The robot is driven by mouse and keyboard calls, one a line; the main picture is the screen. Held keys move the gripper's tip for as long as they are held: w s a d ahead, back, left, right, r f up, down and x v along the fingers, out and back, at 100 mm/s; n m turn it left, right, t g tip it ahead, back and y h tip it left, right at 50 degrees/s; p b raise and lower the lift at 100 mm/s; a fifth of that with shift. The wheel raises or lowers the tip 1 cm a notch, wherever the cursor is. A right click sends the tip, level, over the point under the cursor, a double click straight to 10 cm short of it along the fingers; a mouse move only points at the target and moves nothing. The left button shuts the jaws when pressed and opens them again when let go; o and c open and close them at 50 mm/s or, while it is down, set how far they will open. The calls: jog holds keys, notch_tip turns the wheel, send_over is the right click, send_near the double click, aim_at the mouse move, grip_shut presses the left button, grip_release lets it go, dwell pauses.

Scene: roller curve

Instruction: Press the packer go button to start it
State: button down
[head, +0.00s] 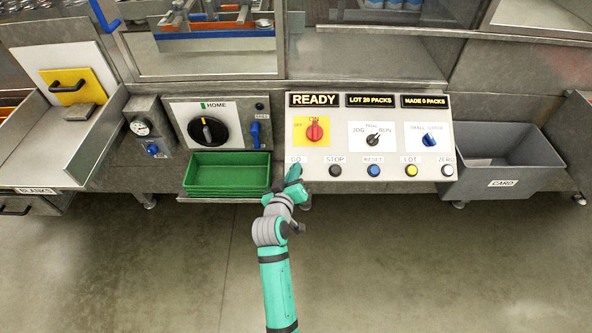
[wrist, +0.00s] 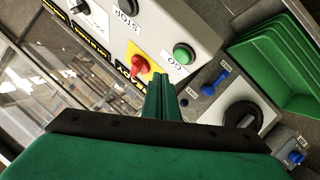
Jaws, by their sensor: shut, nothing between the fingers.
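The packer's control panel (head: 365,150) has a GO label at its lower left. The green GO button (wrist: 183,53) shows in the wrist view, just beyond and to the right of my fingertips. The fingertips look apart from the button, but the exact gap cannot be told. The display (head: 314,100) reads READY, and another display (head: 424,101) reads MADE 0 PACKS.
To the right of GO are the black STOP button (head: 335,171), blue RESET button (head: 374,171) and yellow LOT button (head: 411,170). A red knob (head: 314,131) sits above. A green tray (head: 227,190) is at left, a grey CARD bin (head: 515,183) at right. The front floor is clear.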

jog(key=shift+w+f, duration=0.4)
jog(key=shift+f, duration=0.25)
jog(key=shift+w+f, duration=0.35)
jog(key=shift+f, duration=0.25)
jog(key=shift+f, duration=0.1)
dwell(1.1)
jog(key=shift+w+f, duration=0.2)
jog(key=shift+f, duration=0.1)
jog(key=shift+w+f, duration=0.2)
jog(key=shift+f, duration=0.2)
dwell(0.7)
dwell(0.4)
jog(key=shift+s+r, duration=0.45)
jog(key=shift+r, duration=0.35)
jog(key=r, duration=0.1)
jog(key=s+r, duration=0.1)
jog(key=r, duration=0.1)
jog(key=s+r, duration=0.1)
jog(key=shift+s+r, duration=0.15)
jog(key=shift+s, duration=0.1)
